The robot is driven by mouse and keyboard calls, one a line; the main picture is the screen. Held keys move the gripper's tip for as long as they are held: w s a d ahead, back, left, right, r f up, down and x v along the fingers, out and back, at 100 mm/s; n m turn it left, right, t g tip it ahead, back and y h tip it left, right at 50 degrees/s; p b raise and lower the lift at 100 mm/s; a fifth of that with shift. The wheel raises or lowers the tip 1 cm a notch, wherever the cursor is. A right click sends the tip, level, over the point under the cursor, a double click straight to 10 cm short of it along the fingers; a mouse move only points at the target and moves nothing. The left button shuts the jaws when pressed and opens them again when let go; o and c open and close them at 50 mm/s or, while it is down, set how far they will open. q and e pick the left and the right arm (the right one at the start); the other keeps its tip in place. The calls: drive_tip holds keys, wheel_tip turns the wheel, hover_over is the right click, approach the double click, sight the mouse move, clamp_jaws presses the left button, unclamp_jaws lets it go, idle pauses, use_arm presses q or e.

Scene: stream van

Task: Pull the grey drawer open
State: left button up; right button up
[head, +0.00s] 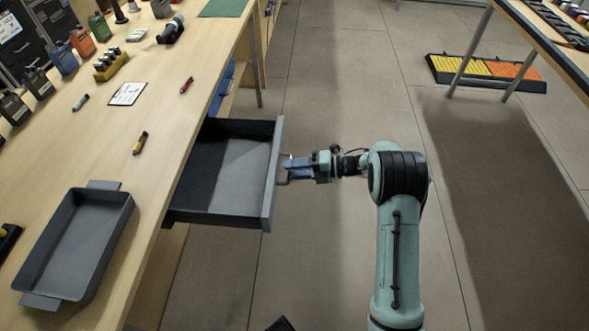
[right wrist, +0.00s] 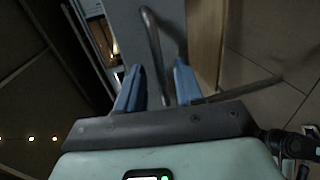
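The grey drawer (head: 272,180) under the wooden workbench stands pulled well out, and its inside is empty. Its metal bar handle (head: 284,170) is on the front panel. My right gripper (head: 293,168) is at the handle, reaching in from the right. In the right wrist view, the handle (right wrist: 153,42) passes between the two blue fingers of the gripper (right wrist: 158,85), with gaps visible beside it, so the gripper looks open around it.
The floor (head: 330,80) right of the drawer is clear.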

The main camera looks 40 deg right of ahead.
use_arm(q)
drive_tip(key=shift+s+d+r+g+p, duration=0.2)
drive_tip(key=shift+s+d+r+p, duration=0.15)
drive_tip(key=shift+s+r, duration=0.15)
drive_tip(key=shift+s+d+r+g+p, duration=0.2)
drive_tip(key=shift+s+r+p, duration=0.15)
drive_tip(key=shift+s, duration=0.25)
use_arm(e)
drive_tip(key=v, duration=1.3)
drive_tip(key=shift+s, duration=0.2)
drive_tip(key=shift+d, duration=0.1)
